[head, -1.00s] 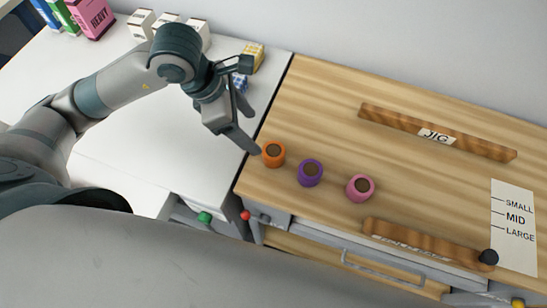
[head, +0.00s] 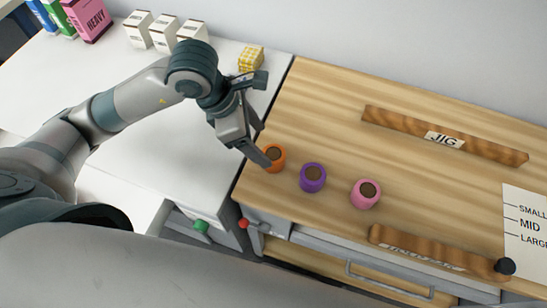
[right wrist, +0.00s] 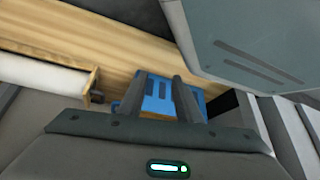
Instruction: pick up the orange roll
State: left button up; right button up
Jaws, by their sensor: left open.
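The orange roll (head: 276,156) stands at the left edge of the wooden bench top, a short ring with a dark brown centre. My left gripper (head: 264,143) is open over its left side. One finger hides part of the roll, and I cannot tell whether they touch. In the right wrist view, my right gripper (right wrist: 158,100) has its fingers apart, with nothing clearly held between them. No orange roll shows there.
A purple roll (head: 313,178) and a pink roll (head: 366,194) stand to the right. A wooden JIG bar (head: 400,126) and another wooden bar (head: 400,245) lie further right. A blue slotted object (right wrist: 158,88) shows beyond my right fingers.

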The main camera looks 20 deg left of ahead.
aim_at(274, 158)
pick_arm(q)
jog(key=shift+x, duration=1)
pick_arm(e)
jog(key=shift+s+d+f+g, duration=0.2)
jog(key=shift+s+d+g, duration=0.15)
jog(key=shift+s, duration=0.3)
pick_arm(q)
jog(key=shift+f, duration=0.15)
